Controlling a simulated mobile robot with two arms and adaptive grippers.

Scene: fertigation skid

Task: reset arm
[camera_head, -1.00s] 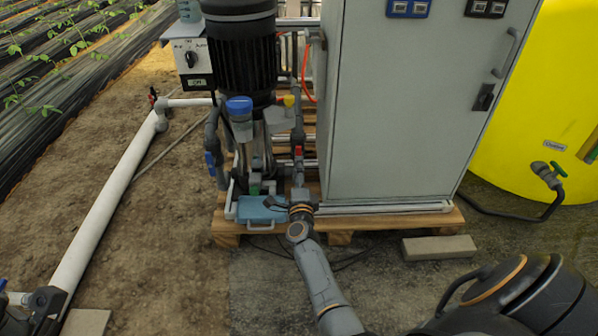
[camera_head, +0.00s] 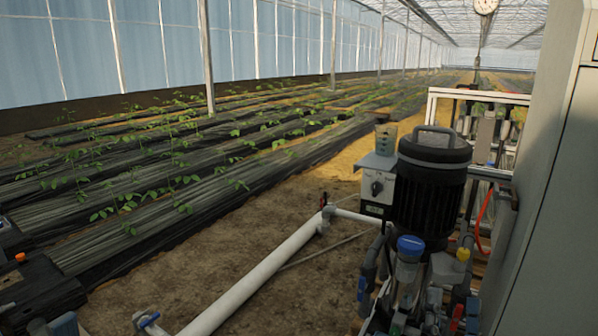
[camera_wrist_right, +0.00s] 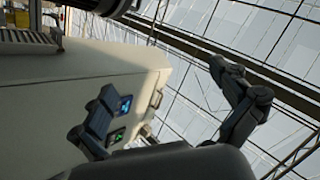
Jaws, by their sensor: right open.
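The task names only my arm. My right gripper (camera_wrist_right: 168,112) shows in the right wrist view, with its two dark fingers spread wide apart at the left and right. It is open, and nothing is held between the fingers. Behind the left finger is the pale control cabinet (camera_wrist_right: 75,95), with a blue and a green display on it. I cannot make out my right gripper in the head view.
The black pump motor (camera_head: 430,190) stands at the right in the head view, beside the grey cabinet (camera_head: 545,220). A grey switch box (camera_head: 378,187) is left of the motor. A white pipe (camera_head: 255,275) crosses the bare soil (camera_head: 170,285). Plant rows lie beyond.

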